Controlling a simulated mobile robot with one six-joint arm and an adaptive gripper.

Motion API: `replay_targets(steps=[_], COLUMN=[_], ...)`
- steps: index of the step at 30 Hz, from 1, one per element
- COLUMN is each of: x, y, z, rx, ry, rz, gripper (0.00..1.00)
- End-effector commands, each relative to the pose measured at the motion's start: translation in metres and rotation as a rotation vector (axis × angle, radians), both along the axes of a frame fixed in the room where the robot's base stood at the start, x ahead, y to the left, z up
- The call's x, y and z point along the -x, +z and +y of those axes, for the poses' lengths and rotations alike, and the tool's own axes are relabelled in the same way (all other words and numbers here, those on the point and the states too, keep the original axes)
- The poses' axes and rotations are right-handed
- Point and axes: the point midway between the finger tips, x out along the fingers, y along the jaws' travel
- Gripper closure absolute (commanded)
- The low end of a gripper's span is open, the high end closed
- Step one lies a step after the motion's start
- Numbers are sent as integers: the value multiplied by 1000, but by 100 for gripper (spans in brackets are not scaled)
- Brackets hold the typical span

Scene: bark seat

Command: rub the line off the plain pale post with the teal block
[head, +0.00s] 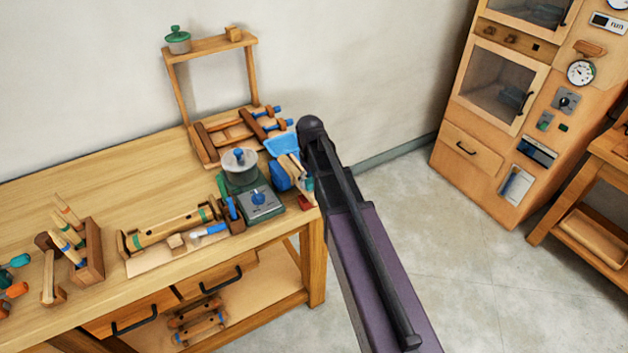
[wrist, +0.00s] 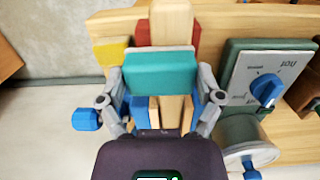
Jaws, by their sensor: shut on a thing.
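My gripper (wrist: 161,82) is shut on the teal block (wrist: 160,74), with one grey finger at each side of it in the wrist view. The plain pale post (wrist: 172,22) shows above the block, and pale wood shows again below it. The block covers the middle of the post in this view. I cannot tell whether block and post touch. No line shows on the visible part of the post; any mark behind the block is hidden. In the head view my arm reaches to the right end of the workbench (head: 110,190), and the gripper is mostly hidden there.
Close right of the post is a green-edged dial box (wrist: 285,62), with a clear jar (wrist: 243,132) below it. A yellow block (wrist: 110,50), a red piece (wrist: 143,33) and a blue knob (wrist: 86,119) are at the left. A wooden frame (head: 178,90) stands behind. Open floor (head: 430,240) lies to the right.

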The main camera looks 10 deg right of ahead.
Motion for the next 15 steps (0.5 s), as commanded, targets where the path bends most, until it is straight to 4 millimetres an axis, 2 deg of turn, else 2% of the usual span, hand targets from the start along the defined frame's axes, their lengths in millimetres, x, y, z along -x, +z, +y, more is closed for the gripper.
replay_targets(steps=[15], x=[8], y=[2], z=[23], rx=[0], ry=[0], rz=[0], gripper=[53])
